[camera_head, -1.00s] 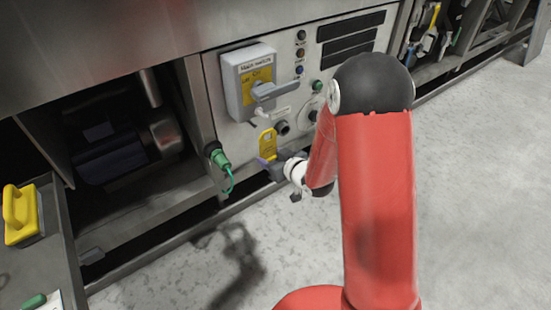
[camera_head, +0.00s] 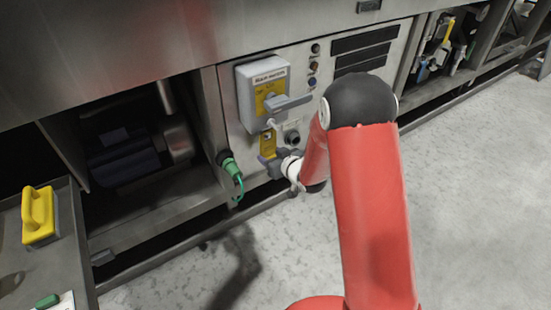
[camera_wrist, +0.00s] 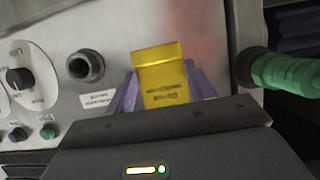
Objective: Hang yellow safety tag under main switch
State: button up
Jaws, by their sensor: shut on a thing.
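The main switch (camera_head: 262,92) is a grey box with a yellow plate and a grey lever handle on the panel. A small white hook (camera_head: 271,124) sticks out just below it. The yellow safety tag (camera_head: 267,143) is upright under the switch, its top close to the hook; I cannot tell whether they touch. My gripper (camera_head: 270,162) is shut on the tag's lower part. In the wrist view the tag (camera_wrist: 160,78) stands between the purple fingers, with printed text on its face. The hook does not show in the wrist view.
A green plug with a cable (camera_head: 231,168) hangs left of the tag and also shows in the wrist view (camera_wrist: 285,73). A round black socket (camera_head: 292,138) is to the right. A tray (camera_head: 75,240) with a yellow-handled tool (camera_head: 39,215) stands at the left.

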aim_at(269, 155)
jog(key=shift+w+a, duration=0.45)
jog(key=shift+w, duration=0.25)
jog(key=shift+w+a+f+b, duration=0.4)
jog(key=shift+f+b, duration=0.3)
jog(key=shift+b, duration=0.2)
jog(key=shift+w, duration=0.1)
jog(key=o, duration=1)
jog(key=shift+o, duration=0.2)
